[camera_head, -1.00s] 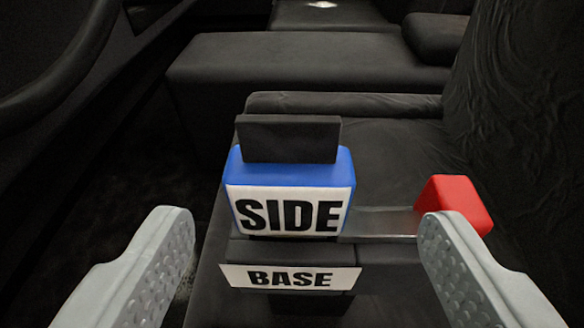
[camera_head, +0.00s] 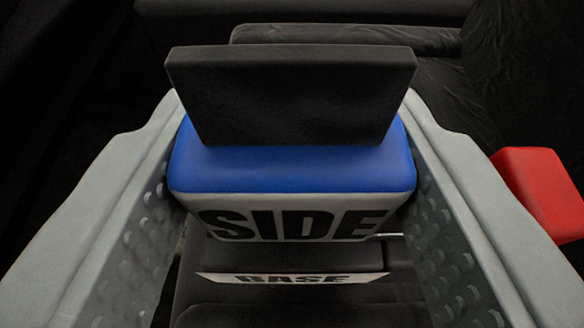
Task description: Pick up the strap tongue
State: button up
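A blue block (camera_head: 290,168) with a white SIDE label (camera_head: 300,222) carries an upright black slab (camera_head: 290,95). No visible part is marked as the strap tongue; I cannot tell whether this blue piece is it. My gripper (camera_head: 292,105) has one grey dimpled finger on each side of the block, very close to its left and right faces. I cannot tell whether the fingers press on it. Below it is a black part with a BASE label (camera_head: 292,278), partly hidden by the block. A bit of thin metal shows right of the block, mostly hidden by the right finger.
A red block (camera_head: 541,190) lies to the right, just outside the right finger. Black wrinkled upholstery (camera_head: 520,70) is at the upper right. A dark padded seat edge (camera_head: 350,36) runs behind the slab. The area at the left is dark.

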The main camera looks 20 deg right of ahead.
jog(key=shift+c, duration=0.8)
jog(key=shift+r, duration=0.15)
notch_tip(320, 180, up, 10)
jog(key=shift+f, duration=0.1)
